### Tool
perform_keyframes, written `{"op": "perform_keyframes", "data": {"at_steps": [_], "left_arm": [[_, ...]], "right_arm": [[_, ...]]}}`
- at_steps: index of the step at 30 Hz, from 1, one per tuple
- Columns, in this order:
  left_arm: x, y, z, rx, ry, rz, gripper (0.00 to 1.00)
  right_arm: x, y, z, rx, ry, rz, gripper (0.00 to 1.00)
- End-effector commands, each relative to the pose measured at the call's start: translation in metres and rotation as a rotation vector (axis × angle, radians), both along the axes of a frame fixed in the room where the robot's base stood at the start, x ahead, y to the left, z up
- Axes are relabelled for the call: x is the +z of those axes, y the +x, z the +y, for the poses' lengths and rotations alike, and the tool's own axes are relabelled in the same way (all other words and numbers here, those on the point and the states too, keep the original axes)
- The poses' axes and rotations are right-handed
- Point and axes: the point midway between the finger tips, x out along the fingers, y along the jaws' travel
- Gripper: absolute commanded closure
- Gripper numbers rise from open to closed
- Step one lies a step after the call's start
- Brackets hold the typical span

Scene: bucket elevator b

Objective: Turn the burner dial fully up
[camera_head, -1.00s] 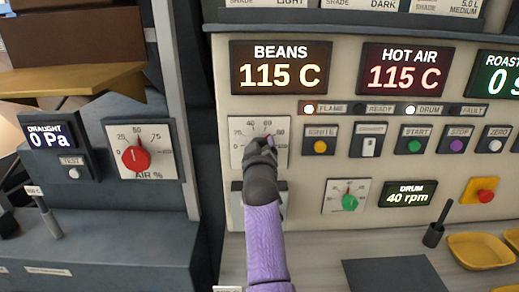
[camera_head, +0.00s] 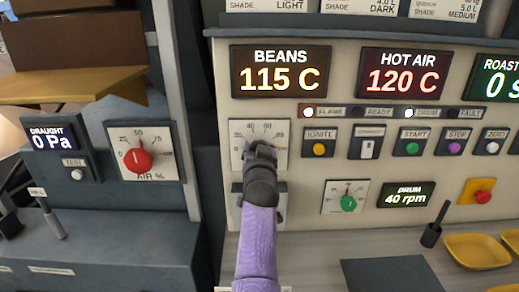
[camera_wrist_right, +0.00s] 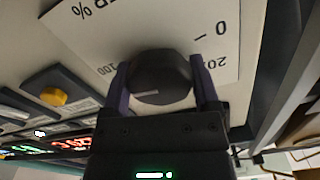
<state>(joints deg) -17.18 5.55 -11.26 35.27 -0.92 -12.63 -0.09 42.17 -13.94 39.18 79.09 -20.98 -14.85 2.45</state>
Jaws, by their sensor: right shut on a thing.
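The burner dial's black knob (camera_wrist_right: 160,80) sits on a white scale plate (camera_head: 240,132) on the cream panel. In the wrist view the plate (camera_wrist_right: 125,25) shows "0", "100" and "ER %". My right gripper (camera_head: 260,148) is shut on the knob, with one finger on each side of it. In the head view the gripper hides the knob, so I cannot tell its pointer setting. My left gripper is in neither view.
Displays above read BEANS 115 C (camera_head: 280,72) and HOT AIR 120 C (camera_head: 403,73). The ignite button (camera_head: 319,148) is right of the dial. The red air knob (camera_head: 137,160) is on the dark unit at left. A green drum knob (camera_head: 348,203) is lower right.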

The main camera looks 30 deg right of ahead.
Motion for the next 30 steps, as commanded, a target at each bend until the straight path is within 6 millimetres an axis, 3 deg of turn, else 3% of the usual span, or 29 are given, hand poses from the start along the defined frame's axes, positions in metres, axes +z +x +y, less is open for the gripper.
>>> {"op": "perform_keyframes", "data": {"at_steps": [23,24,26,30], "left_arm": [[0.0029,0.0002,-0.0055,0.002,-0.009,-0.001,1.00],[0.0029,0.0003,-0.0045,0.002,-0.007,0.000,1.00],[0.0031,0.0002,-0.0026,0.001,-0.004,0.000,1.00],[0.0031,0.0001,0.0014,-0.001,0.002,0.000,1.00]], "right_arm": [[-0.0011,0.0000,0.0002,0.001,0.075,-0.044,0.81],[-0.0010,0.0000,0.0002,0.001,0.075,-0.044,0.13],[-0.0009,0.0000,0.0002,0.001,0.074,-0.043,0.01],[-0.0005,0.0000,0.0000,0.000,0.073,-0.044,0.00]]}}
